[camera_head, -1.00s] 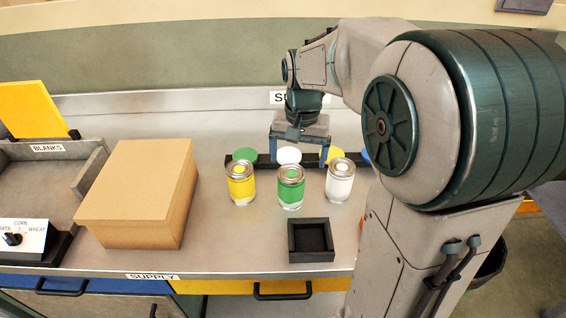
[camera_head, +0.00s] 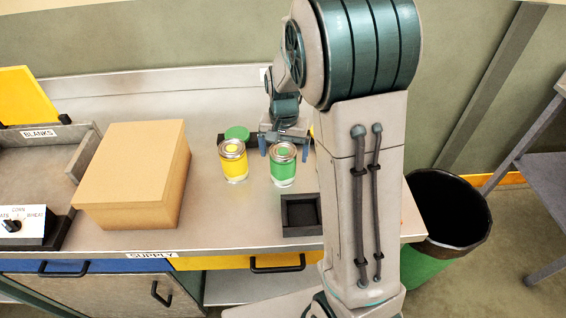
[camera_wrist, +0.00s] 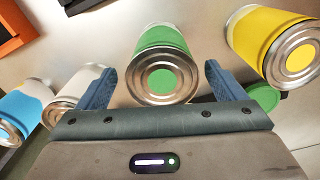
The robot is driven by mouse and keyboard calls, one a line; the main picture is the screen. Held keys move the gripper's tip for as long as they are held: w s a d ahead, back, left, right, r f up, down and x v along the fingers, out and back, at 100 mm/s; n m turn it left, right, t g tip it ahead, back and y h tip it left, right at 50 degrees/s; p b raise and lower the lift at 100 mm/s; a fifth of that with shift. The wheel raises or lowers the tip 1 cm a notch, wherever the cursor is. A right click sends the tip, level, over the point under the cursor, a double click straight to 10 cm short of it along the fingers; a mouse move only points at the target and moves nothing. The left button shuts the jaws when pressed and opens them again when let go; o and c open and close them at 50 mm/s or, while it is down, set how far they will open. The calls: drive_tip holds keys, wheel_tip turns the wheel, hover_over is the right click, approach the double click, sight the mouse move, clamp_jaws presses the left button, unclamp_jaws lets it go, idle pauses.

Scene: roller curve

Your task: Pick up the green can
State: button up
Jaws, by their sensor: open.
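The green can (camera_head: 283,166) stands upright on the metal counter, to the right of the yellow can (camera_head: 233,161). In the wrist view the green can (camera_wrist: 161,66) lies ahead between my two blue fingers, with its silver lid and green centre facing the camera. My gripper (camera_head: 284,150) is open, behind the green can in the head view. In the wrist view the fingers of my gripper (camera_wrist: 160,88) stand on either side of the can with gaps, and nothing is held.
The yellow can (camera_wrist: 275,42) is right of my fingers in the wrist view. A white can (camera_wrist: 82,88) and a blue-and-white can (camera_wrist: 22,108) are close on the left. A black square tray (camera_head: 301,214) and a cardboard box (camera_head: 137,175) are on the counter. A bin (camera_head: 440,215) stands right.

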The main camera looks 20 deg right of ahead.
drive_tip(key=shift+a+f+p, duration=0.1)
drive_tip(key=shift+f+p, duration=0.3)
drive_tip(key=shift+f, duration=1.8)
drive_tip(key=c, duration=1.1)
drive_tip(key=shift+c, duration=0.2)
drive_tip(key=shift+w+r, duration=0.1)
drive_tip(key=shift+r, duration=0.05)
